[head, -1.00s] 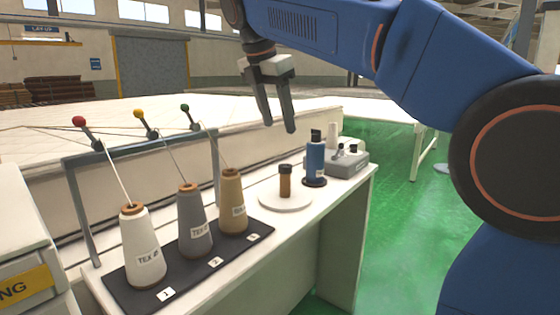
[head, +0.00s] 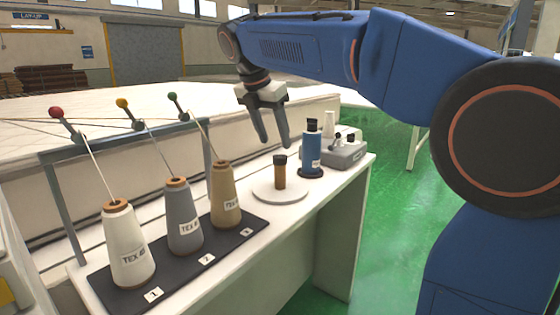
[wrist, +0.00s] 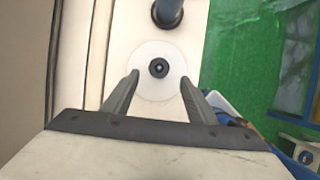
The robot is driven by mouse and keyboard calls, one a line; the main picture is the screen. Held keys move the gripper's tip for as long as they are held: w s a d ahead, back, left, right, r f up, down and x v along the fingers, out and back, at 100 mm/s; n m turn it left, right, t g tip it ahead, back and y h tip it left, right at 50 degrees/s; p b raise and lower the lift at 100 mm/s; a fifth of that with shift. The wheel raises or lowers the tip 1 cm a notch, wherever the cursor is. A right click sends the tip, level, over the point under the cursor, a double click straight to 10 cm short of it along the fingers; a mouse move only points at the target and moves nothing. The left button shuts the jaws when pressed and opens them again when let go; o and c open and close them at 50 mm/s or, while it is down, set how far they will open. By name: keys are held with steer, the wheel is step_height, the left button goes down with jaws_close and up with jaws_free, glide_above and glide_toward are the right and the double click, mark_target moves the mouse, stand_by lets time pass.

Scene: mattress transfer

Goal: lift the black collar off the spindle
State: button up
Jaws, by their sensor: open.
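The black collar (head: 280,159) sits at the top of the upright brown spindle (head: 280,180), which stands on a round white base (head: 262,195) on the bench. In the wrist view, the collar (wrist: 158,68) is a dark ring near the middle of the white disc (wrist: 150,92). My gripper (head: 275,144) is open and empty, with its fingers pointing down just above the collar. In the wrist view, the gripper's fingertips (wrist: 160,78) lie left and right of the collar, with gaps on both sides. The spindle's shaft is hidden from above.
A blue bottle (head: 312,152) with a black top stands close to the right of the spindle, beside a grey device (head: 345,154). Three thread cones, white (head: 128,245), grey (head: 184,220) and tan (head: 225,196), stand on a black mat (head: 200,262) at left. Green floor is right.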

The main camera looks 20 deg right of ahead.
mark_target(279, 157)
steer(key=shift+x, duration=3)
steer(key=shift+w+d+r, duration=0.1)
steer(key=shift+w, duration=0.05)
steer(key=c, duration=1.2)
